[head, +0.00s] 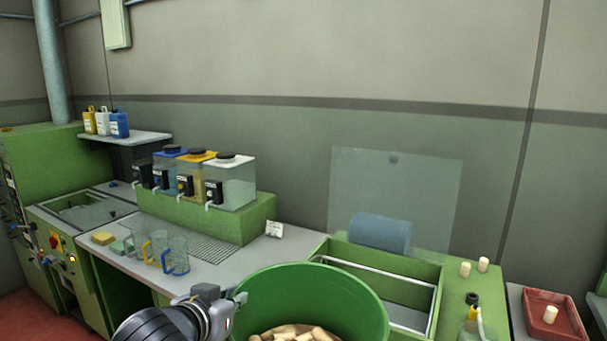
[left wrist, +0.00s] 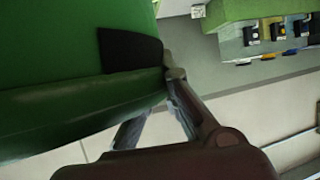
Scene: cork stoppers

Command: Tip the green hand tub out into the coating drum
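The green hand tub (head: 375,297) is large, round and upright at the bottom centre of the head view, with several pale corks (head: 292,334) inside. My left gripper (head: 238,299) is at the tub's left rim, shut on its wall. In the left wrist view the tub's green wall (left wrist: 50,45) fills the upper left, with a dark finger pad (left wrist: 130,52) against it. Behind the tub is an open green housing (head: 432,272) with a blue cylinder (head: 380,233) at its back, which may be the coating drum. The tub hides the housing's front left. My right gripper is not in view.
A clear upright panel (head: 395,185) stands behind the housing. Liquid dispensers (head: 233,185) and jugs (head: 177,254) stand on the left bench. At right are two loose corks (head: 483,264), a bottle (head: 471,318) and a red tray (head: 566,322) with a cork.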

